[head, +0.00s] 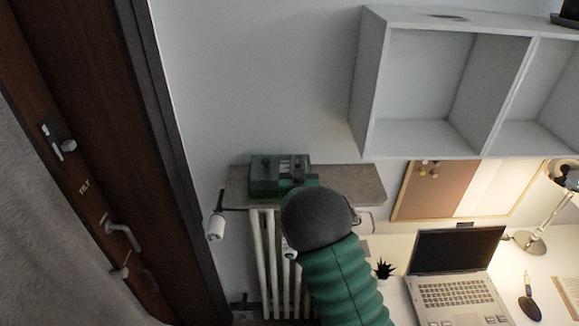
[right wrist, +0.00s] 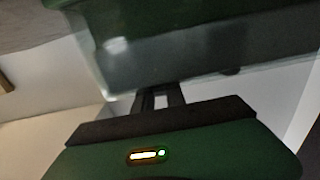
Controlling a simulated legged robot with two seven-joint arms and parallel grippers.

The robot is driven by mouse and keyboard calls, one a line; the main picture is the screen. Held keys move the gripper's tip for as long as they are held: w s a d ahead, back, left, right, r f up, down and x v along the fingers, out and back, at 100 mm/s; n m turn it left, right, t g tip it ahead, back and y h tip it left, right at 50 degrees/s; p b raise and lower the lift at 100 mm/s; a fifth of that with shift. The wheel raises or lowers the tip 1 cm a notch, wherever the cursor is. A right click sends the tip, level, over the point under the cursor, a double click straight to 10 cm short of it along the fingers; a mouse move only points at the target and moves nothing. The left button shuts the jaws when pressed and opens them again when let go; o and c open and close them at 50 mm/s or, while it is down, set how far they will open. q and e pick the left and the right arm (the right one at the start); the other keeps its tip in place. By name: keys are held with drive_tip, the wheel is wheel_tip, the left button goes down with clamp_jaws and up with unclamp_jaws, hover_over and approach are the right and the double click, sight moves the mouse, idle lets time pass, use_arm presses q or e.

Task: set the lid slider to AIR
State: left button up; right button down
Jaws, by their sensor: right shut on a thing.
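A dark green box with a see-through part (head: 265,180) stands on the narrow shelf above the radiator in the head view. Its near side fills the top of the right wrist view (right wrist: 200,65). My right gripper (right wrist: 158,98) reaches up to the box's edge, its dark fingers close together and shut on a small part there, by its place the lid slider. The slider itself and any AIR mark are too hidden or blurred to make out. In the head view my right arm covers much of that gripper. My left gripper is in neither view.
The narrow shelf (head: 352,180) sits over a white radiator (head: 265,260). A dark wooden door (head: 100,150) is at the left. A white cubby shelf (head: 420,90) hangs above right.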

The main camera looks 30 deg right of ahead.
drive_tip(key=shift+s+d+f, duration=0.1)
drive_tip(key=shift+s+d, duration=0.2)
drive_tip(key=shift+d, duration=0.15)
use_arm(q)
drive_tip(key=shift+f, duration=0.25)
use_arm(e)
drive_tip(key=c, duration=1.4)
unclamp_jaws()
drive_tip(key=shift+o, duration=0.2)
